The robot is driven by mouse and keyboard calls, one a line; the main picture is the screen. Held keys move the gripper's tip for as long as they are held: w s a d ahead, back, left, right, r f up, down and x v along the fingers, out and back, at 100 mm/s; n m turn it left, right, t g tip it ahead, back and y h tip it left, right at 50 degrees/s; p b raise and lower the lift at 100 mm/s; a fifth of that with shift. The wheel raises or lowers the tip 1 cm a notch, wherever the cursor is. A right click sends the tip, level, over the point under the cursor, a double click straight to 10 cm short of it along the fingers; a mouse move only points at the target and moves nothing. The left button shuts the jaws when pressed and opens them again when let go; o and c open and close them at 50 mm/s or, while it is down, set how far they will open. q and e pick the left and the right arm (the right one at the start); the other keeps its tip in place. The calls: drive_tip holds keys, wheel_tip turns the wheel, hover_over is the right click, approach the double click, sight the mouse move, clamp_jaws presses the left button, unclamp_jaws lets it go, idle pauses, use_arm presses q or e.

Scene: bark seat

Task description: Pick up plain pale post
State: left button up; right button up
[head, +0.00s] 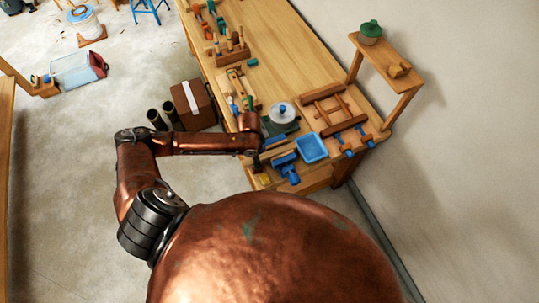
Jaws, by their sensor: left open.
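My copper left arm reaches in from the left to the near end of the wooden workbench (290,62). Its left gripper (258,165) points down at the bench's near left corner and is open; its fingers are small and dark here. A pale wooden bar (276,152) lies just right of the gripper, beside a blue clamp (287,168). I cannot tell for sure whether this bar is the plain pale post, or whether the gripper touches it. My right gripper is not in view.
A blue tray (311,148), a pale round lid-like thing (282,112) and a clamped wooden frame (333,110) crowd the bench's near end. A small raised shelf (385,62) stands at right by the wall. A cardboard box (193,105) is on the floor. The bench's middle is clear.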

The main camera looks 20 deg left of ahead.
use_arm(q)
drive_tip(key=shift+f, duration=0.15)
clamp_jaws()
idle(0.5)
